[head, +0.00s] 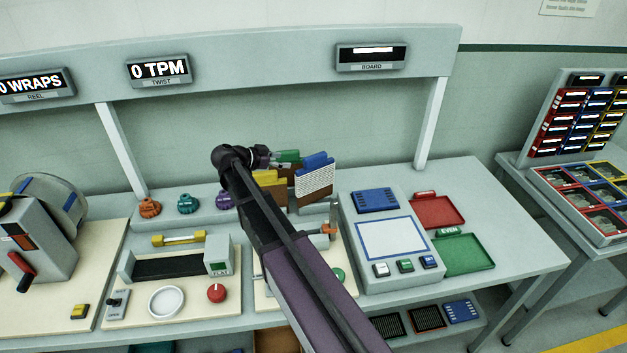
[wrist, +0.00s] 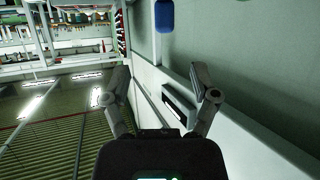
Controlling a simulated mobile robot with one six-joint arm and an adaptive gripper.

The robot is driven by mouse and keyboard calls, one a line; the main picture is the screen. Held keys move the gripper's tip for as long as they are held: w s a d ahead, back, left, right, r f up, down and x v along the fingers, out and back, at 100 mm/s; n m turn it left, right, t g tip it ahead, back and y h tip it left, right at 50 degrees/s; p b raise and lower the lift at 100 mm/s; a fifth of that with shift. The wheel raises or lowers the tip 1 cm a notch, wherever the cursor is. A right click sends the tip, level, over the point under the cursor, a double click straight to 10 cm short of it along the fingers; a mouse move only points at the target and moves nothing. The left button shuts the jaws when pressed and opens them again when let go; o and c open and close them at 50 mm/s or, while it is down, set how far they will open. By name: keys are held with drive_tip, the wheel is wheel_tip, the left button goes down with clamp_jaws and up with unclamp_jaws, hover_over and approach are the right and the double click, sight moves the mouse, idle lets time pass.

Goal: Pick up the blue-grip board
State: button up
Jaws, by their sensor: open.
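The blue-grip board (head: 314,180) stands upright on the bench in the head view, with a blue grip on top and a white and brown face. Boards with a green grip (head: 288,155) and a yellow grip (head: 268,178) stand just left of it, partly hidden by my arm. My gripper (head: 264,158) is at the far end of my arm, left of the blue grip; the gap between them is hard to judge. In the wrist view my gripper (wrist: 160,83) has its fingers spread with nothing between them. A blue shape (wrist: 164,15) shows at the top edge; I cannot tell what it is.
A console with a white panel (head: 391,239) stands right of the boards, beside red (head: 438,211) and green (head: 463,254) trays. Coloured knobs (head: 188,204) line the back left. A post (head: 431,123) and overhead beam (head: 260,70) frame the bench.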

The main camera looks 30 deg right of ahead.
sight(315, 158)
drive_tip(key=shift+w+r, duration=0.2)
drive_tip(key=shift+d+f, duration=0.1)
drive_tip(key=shift+d, duration=0.05)
drive_tip(key=b+x, duration=0.3)
drive_tip(key=x, duration=0.4)
drive_tip(key=shift+f, duration=0.1)
drive_tip(key=shift+w+d+f, duration=0.1)
drive_tip(key=shift+d, duration=0.55)
drive_tip(key=shift+w+b+x, duration=0.2)
drive_tip(key=shift+b+x, duration=0.85)
drive_tip(key=shift+x, duration=1.6)
